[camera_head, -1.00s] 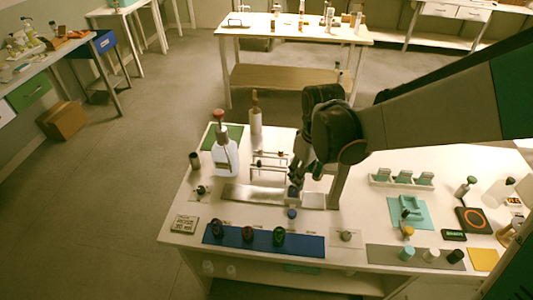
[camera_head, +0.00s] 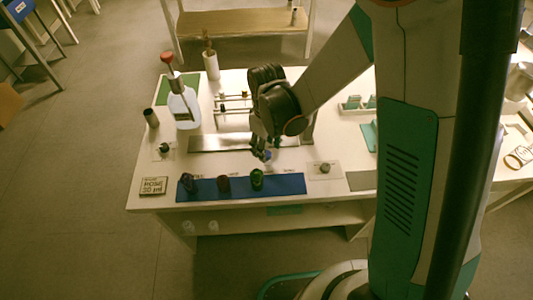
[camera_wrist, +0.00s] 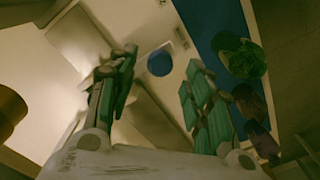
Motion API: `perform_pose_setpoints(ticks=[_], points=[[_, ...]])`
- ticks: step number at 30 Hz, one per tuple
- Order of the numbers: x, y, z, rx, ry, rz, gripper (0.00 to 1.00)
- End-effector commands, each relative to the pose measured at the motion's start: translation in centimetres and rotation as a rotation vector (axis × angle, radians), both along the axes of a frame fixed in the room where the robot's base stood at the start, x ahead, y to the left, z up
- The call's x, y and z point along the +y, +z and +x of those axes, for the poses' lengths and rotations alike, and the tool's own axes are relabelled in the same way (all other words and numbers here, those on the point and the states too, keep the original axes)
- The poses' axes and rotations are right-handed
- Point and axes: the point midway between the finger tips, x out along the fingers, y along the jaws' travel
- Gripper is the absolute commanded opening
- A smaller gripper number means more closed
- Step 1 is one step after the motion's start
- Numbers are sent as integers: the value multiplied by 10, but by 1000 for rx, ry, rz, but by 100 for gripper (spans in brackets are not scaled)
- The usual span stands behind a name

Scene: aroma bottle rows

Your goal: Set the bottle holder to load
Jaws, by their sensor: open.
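The bottle holder seems to be the metal-framed fixture (camera_head: 222,143) on the white table, with a long flat plate in front of upright rods; its setting is too small to read. A blue round knob (camera_head: 267,156) sits by the right end of the plate. My gripper (camera_head: 262,150) is low over that end, pointing down. In the wrist view my gripper (camera_wrist: 160,65) is open and empty, and the blue knob (camera_wrist: 159,63) shows between and beyond its fingertips. I cannot tell whether a finger touches it.
A blue mat (camera_head: 290,185) with several dark bottles lies along the front edge. A white dispenser bottle (camera_head: 183,108) with a red top stands left of the fixture. A label block (camera_head: 154,186) is at the front left corner. A small stopper on a card (camera_head: 324,169) lies right.

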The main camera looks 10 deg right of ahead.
Motion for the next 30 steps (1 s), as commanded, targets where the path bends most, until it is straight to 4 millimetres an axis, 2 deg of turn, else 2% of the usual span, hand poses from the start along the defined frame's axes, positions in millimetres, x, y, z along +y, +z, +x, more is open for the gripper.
perform_pose_setpoints(ticks=[1,6,17,23,24,30], points=[[0,-10,0,0,0,0,46],[0,-24,0,0,0,0,46],[0,-27,0,0,0,0,46],[0,-27,0,0,0,0,3],[0,-27,0,0,0,0,0],[7,-27,0,0,2,0,0]])
